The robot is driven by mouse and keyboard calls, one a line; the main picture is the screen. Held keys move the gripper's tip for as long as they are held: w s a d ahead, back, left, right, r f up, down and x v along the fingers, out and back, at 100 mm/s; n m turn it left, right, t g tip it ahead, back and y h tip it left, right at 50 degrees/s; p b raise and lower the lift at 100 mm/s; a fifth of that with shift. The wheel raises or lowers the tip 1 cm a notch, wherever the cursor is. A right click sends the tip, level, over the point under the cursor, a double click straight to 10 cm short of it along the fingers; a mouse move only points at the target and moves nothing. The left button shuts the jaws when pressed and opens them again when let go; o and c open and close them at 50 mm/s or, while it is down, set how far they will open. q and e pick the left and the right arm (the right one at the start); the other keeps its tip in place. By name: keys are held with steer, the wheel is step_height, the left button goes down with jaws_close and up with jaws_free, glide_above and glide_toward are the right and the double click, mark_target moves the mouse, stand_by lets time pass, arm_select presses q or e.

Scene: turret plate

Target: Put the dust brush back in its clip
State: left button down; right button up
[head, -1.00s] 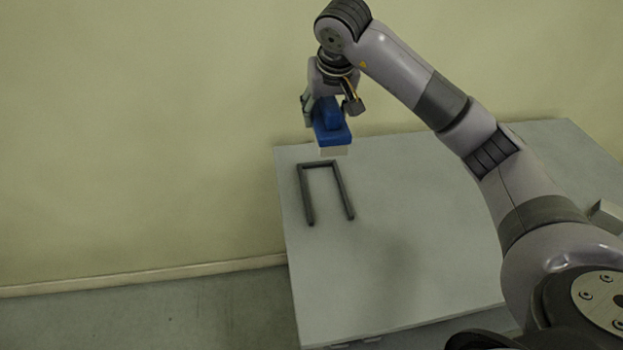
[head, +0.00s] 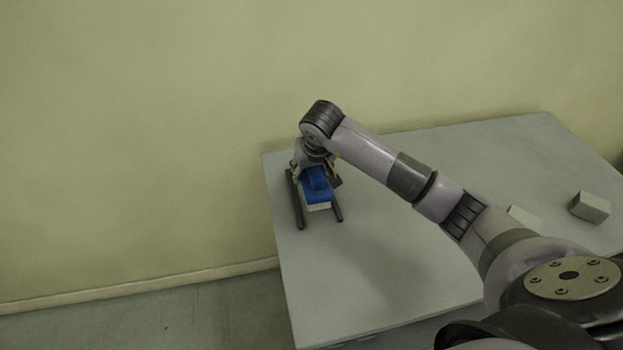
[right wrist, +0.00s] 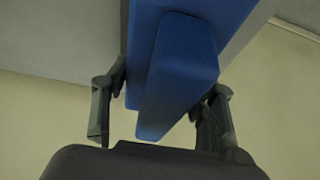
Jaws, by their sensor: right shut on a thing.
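The dust brush (head: 317,193) has a blue body and a pale bristle block on its underside. My right gripper (head: 317,176) is shut on the brush's blue handle. In the right wrist view the blue brush (right wrist: 178,75) fills the space between the fingers of the gripper (right wrist: 160,105). The clip (head: 298,207) is a dark grey U-shaped frame on the table at its far left. The brush is between the clip's two side bars in the picture; I cannot tell whether it touches the table. The clip's back bar is hidden behind my gripper. My left gripper is not in view.
The pale grey table (head: 400,255) is mostly clear in front of the clip. A grey block (head: 589,206) sits at the right, and another pale block (head: 525,216) is partly hidden behind my right arm. A wall (head: 150,120) stands close behind the table.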

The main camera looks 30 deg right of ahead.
step_height(320, 180, down, 4)
steer(key=shift+r, duration=0.2)
steer(key=shift+f, duration=0.2)
steer(key=o, duration=1.2)
steer(key=shift+r, duration=0.15)
